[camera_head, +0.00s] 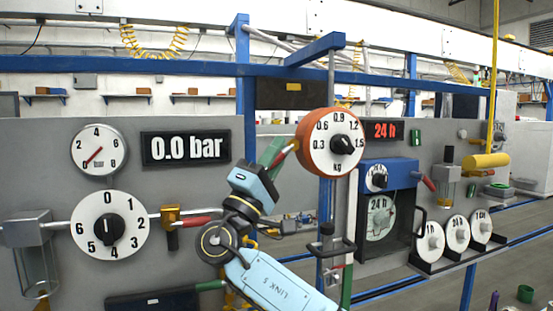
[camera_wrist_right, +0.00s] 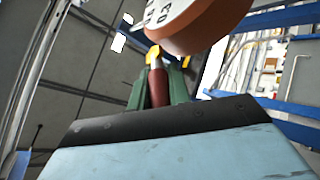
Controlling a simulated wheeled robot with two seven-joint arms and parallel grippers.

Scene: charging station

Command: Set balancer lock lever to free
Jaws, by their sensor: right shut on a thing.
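The balancer (camera_head: 328,142) is an orange round housing with a white dial marked in kg and a black knob. It hangs from a rod under a blue beam. Its lock lever (camera_head: 284,154), a short dark red grip with a yellow joint, sticks out from the left side and slopes down to the left. My right gripper (camera_head: 275,157) has its green fingers shut around this lever. In the right wrist view the red lever (camera_wrist_right: 157,86) stands between the green fingers, and the orange housing (camera_wrist_right: 205,28) is just beyond. The lever's setting is not readable. My left gripper is not in view.
Left of the arm are a pressure gauge (camera_head: 98,150), a 0.0 bar display (camera_head: 186,148), a numbered dial (camera_head: 108,226) and a red-handled valve (camera_head: 190,222). Right of the balancer stands a blue timer unit (camera_head: 388,175) with a red lever (camera_head: 426,182). A hook hangs below the balancer.

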